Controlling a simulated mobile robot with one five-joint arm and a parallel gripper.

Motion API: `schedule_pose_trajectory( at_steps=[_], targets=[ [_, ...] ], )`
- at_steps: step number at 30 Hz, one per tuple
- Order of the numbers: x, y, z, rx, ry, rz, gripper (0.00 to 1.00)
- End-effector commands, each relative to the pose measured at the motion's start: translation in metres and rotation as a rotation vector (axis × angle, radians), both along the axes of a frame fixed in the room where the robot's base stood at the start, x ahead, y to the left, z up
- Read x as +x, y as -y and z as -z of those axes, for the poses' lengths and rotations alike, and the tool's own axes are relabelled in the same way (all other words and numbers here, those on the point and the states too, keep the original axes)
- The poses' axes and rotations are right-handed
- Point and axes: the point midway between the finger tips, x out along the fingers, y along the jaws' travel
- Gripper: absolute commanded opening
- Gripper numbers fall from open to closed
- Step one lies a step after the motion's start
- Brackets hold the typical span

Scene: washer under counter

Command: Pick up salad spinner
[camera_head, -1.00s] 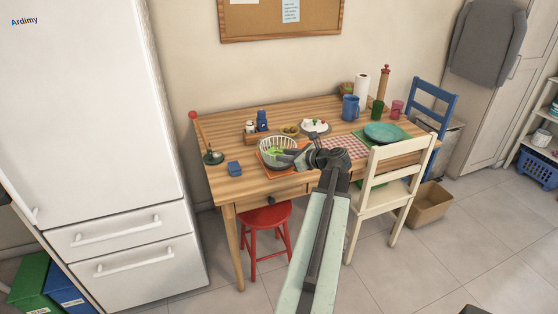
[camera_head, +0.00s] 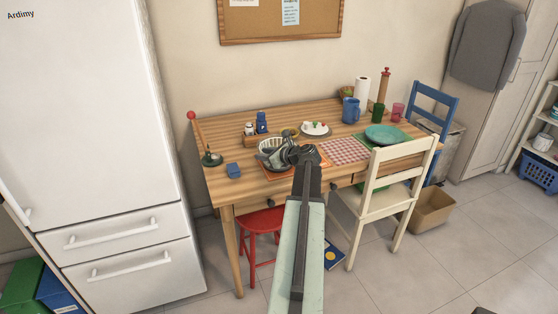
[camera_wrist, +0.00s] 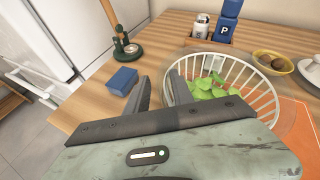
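The salad spinner is a white slatted basket with green leaves inside; in the wrist view the basket (camera_wrist: 262,78) sits right of centre. I cannot tell whether either finger touches the basket.
An orange mat (camera_wrist: 300,125) lies under the basket. A blue block (camera_wrist: 122,81) and a dark green stand (camera_wrist: 126,47) are to the left. A caddy with shakers (camera_wrist: 205,42) and a small bowl (camera_wrist: 273,62) stand behind. A cream chair (camera_head: 385,190) is to the right.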

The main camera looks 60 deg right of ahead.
Motion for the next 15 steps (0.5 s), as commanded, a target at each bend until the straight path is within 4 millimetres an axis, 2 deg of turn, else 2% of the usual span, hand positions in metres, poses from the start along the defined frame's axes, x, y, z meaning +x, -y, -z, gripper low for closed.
schedule_pose_trajectory(
  at_steps=[5, 6, 9, 15],
  targets=[
    [0.0018, 0.0003, 0.0005, 0.001, 0.0, 0.0, 0.29],
    [0.0019, 0.0002, 0.0005, 0.001, 0.0, 0.0, 0.26],
    [0.0019, 0.0, 0.0005, 0.0, 0.0, 0.0, 0.0],
    [0.0019, -0.0001, 0.0006, 0.0, 0.0, -0.001, 0.0]
  ],
)
